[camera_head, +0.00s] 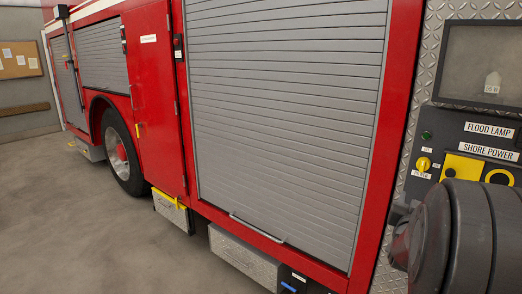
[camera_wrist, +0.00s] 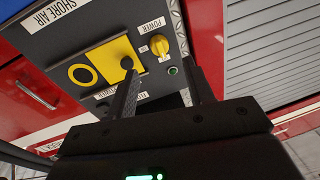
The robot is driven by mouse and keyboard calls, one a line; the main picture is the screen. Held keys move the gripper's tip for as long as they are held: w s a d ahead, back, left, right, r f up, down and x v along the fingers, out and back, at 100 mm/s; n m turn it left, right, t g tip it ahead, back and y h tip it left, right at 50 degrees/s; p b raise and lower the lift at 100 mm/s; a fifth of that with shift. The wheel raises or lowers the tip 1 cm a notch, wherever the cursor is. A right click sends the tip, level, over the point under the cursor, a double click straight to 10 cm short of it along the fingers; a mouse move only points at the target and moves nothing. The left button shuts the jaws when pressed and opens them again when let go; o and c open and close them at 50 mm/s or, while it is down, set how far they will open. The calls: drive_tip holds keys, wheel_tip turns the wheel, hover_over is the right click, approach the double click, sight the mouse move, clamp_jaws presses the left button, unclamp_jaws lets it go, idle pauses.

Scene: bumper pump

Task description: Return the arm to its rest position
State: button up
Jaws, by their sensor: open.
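My gripper (camera_wrist: 158,78) is open and empty in the wrist view, its two dark fingers pointing at a grey control panel (camera_wrist: 60,45). The left finger overlaps a yellow plate (camera_wrist: 108,60) in the picture; I cannot tell whether it touches. The right finger lies beside a yellow knob (camera_wrist: 160,45) marked POWER and a small green light (camera_wrist: 173,71). In the head view my dark arm (camera_head: 455,245) covers the lower right corner and my fingers are hidden. The same panel (camera_head: 480,125) is above it, with FLOOD LAMP and SHORE POWER labels.
A red fire truck with a large closed grey shutter (camera_head: 285,110) fills the middle of the head view. Grey step boxes (camera_head: 245,260) stick out low along its side. The concrete floor (camera_head: 80,220) at left is clear. A notice board (camera_head: 18,60) hangs far left.

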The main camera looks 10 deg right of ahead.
drive_tip(key=s+a+f+n+g+y, duration=0.1)
drive_tip(key=s+a+n+g+y, duration=0.3)
drive_tip(key=a, duration=0.7)
drive_tip(key=s+a+t+y, duration=0.1)
drive_tip(key=s+a+y, duration=0.3)
drive_tip(key=a, duration=0.6)
drive_tip(key=s+a+f+n+g+y, duration=0.1)
drive_tip(key=s+a+f+n+g, duration=0.1)
drive_tip(key=s+a, duration=0.4)
drive_tip(key=s+a+f+n+g+y, duration=0.2)
drive_tip(key=s+a+g, duration=0.2)
drive_tip(key=s, duration=0.7)
drive_tip(key=shift+s+a+f, duration=0.15)
drive_tip(key=shift+a, duration=0.7)
